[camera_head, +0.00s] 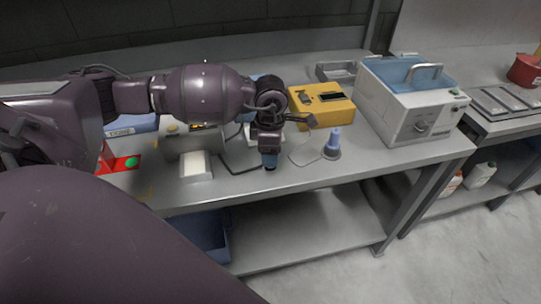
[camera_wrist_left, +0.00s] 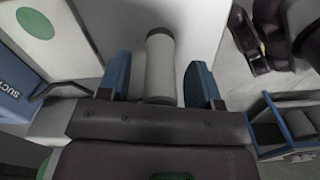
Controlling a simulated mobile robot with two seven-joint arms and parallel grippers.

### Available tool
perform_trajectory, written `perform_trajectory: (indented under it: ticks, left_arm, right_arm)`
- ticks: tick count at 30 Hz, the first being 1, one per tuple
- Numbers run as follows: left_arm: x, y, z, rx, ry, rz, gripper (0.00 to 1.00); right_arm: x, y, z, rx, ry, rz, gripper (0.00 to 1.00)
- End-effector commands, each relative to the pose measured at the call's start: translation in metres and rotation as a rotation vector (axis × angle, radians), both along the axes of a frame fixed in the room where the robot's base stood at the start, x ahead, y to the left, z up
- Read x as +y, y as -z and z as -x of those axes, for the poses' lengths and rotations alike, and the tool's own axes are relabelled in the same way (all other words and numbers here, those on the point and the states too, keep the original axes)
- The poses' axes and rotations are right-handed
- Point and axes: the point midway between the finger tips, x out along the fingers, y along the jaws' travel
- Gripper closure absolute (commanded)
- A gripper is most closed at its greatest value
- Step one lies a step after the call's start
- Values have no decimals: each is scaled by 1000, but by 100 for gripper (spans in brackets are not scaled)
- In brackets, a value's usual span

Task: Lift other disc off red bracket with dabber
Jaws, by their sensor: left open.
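The red bracket (camera_head: 107,166) lies on the bench at the left in the head view, with a green disc (camera_head: 132,162) on it. My left gripper (camera_head: 269,163) points down over the front part of the bench, well to the right of the bracket. In the left wrist view its blue fingers (camera_wrist_left: 160,82) stand apart, with a pale cylinder (camera_wrist_left: 160,65) showing between them; I cannot tell whether they touch it. A pale blue upright piece (camera_head: 335,137) in a dark round base stands to the right and may be the dabber. My right gripper is not in view.
A white pad block (camera_head: 196,165) sits between bracket and gripper. A yellow box (camera_head: 322,106) and a white machine with a blue basin (camera_head: 392,108) stand to the right. A loose dark cable lies near the gripper. The left wrist view shows a green disc (camera_wrist_left: 35,23) on a white panel.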

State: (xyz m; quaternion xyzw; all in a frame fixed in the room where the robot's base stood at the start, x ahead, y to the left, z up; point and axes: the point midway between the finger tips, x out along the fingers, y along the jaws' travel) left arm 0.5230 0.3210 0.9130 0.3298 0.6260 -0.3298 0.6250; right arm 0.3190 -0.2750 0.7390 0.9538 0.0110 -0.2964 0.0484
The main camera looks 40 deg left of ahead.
Motion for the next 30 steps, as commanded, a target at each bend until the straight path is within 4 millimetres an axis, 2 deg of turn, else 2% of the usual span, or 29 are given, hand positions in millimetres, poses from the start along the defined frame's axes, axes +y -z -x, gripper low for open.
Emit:
perform_trajectory:
  ticks: [2, 12, 19, 23, 26, 30]
  left_arm:
    - [0, -1, 0, 0, 0, 0, 43]
    - [0, -1, 0, -1, 0, 1, 95]
    - [0, -2, 0, -1, 0, 0, 97]
    - [0, -9, -1, -3, -1, 1, 97]
    - [0, -22, -1, -4, 0, 1, 97]
    - [0, -52, -1, -7, 0, -1, 97]
  right_arm:
    - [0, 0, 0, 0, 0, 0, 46]
    - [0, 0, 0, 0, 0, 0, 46]
    - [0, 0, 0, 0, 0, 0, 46]
    - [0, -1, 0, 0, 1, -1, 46]
    - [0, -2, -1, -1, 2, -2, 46]
    - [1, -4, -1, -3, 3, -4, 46]
